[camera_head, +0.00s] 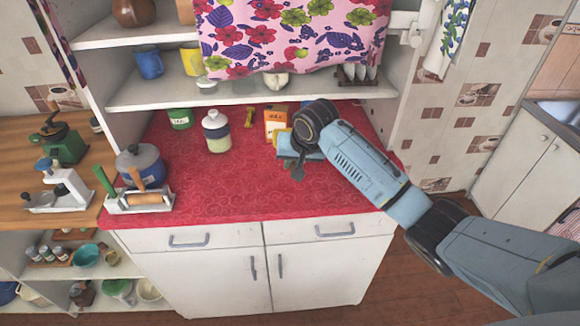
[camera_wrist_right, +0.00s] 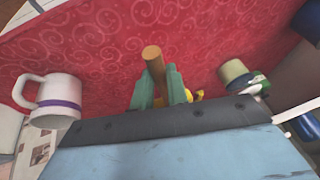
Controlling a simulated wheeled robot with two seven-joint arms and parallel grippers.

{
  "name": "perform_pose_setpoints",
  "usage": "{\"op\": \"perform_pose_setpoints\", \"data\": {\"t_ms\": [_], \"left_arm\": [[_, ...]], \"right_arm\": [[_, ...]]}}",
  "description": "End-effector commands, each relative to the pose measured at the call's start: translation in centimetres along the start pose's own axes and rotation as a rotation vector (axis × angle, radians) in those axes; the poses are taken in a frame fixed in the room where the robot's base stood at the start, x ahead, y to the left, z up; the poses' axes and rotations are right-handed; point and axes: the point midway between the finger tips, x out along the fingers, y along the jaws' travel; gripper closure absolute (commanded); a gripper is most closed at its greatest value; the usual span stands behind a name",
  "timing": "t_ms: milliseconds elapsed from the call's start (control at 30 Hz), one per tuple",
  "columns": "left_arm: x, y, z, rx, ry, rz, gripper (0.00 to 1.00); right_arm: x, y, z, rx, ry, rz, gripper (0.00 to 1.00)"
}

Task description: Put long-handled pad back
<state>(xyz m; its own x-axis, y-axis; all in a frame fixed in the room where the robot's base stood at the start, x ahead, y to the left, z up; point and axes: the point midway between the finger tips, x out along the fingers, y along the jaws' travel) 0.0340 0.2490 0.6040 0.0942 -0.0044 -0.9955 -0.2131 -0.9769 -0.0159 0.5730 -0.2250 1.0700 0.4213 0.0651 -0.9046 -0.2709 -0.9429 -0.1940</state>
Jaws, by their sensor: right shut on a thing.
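My right gripper (camera_head: 297,168) is over the red counter top (camera_head: 225,185), to the right of its middle. In the right wrist view its green fingers (camera_wrist_right: 158,90) are shut on a wooden handle (camera_wrist_right: 153,62), a round brown stick pointing away from the palm. I take this to be the long-handled pad; its pad end is hidden. In the head view the held thing cannot be made out clearly under the gripper. My left gripper is not in view.
A white rack (camera_head: 125,205) with a green and a wooden handle stands at the counter's left, by a blue pot (camera_head: 141,168). A lidded jar (camera_head: 216,137), green can (camera_head: 180,119) and orange box (camera_head: 277,123) stand behind. A white mug (camera_wrist_right: 55,97) shows in the wrist view. The front middle is clear.

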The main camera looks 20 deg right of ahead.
Motion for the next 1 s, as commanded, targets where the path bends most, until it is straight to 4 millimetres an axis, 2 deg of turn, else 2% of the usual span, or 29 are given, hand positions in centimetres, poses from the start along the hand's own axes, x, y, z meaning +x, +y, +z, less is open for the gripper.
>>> {"op": "perform_pose_setpoints", "data": {"t_ms": [33,133,533,633,1000], "left_arm": [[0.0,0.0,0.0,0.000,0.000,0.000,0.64],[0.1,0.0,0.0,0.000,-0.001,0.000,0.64],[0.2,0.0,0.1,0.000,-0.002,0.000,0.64],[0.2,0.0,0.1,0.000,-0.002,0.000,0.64],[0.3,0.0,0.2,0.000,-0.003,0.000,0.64]], "right_arm": [[1.1,0.3,0.6,0.000,-0.006,0.003,1.00],[2.9,0.7,1.3,0.000,-0.005,0.002,1.00],[7.3,1.7,3.2,-0.001,-0.003,0.002,1.00],[7.9,1.8,3.4,-0.001,-0.002,0.001,1.00],[8.2,1.8,3.6,0.000,-0.001,0.000,1.00]]}}
